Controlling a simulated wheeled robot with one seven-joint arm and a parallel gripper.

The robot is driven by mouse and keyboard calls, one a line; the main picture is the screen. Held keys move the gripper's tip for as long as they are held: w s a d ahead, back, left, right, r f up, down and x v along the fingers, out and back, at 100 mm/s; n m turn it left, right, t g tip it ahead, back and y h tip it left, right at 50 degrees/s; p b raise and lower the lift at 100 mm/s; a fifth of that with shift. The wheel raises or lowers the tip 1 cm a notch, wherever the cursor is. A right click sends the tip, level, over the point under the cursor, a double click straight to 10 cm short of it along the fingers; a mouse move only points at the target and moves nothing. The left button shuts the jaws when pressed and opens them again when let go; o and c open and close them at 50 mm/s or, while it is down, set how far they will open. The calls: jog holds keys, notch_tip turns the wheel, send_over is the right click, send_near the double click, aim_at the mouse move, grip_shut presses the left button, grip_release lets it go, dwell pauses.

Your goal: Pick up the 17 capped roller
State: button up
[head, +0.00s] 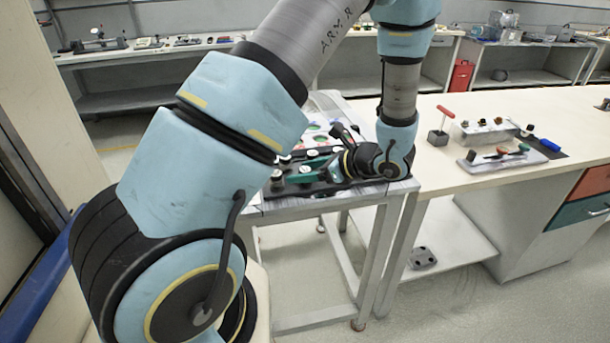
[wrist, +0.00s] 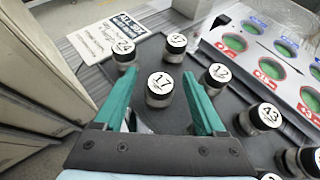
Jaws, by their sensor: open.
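The roller capped 17 (wrist: 159,88) stands upright on a dark tray in the wrist view, its white cap marked in black. My gripper (wrist: 160,100) is open, with its green fingers on either side of this roller and a visible gap to each. Whether the fingers reach down around its body I cannot tell. In the head view my gripper (head: 318,170) is over the tray on the small grey table, partly hidden by my arm. The 17 roller cannot be made out in the head view.
Rollers capped 24 (wrist: 123,50), 42 (wrist: 175,46), 12 (wrist: 217,77) and 43 (wrist: 267,116) stand close around. A panel with green holes and red labels (wrist: 270,68) lies to the right. A printed card (wrist: 108,35) lies beyond. A long bench (head: 510,185) adjoins the table.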

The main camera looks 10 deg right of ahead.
jog(key=shift+c, duration=0.4)
grip_shut()
jog(key=shift+r, duration=0.1)
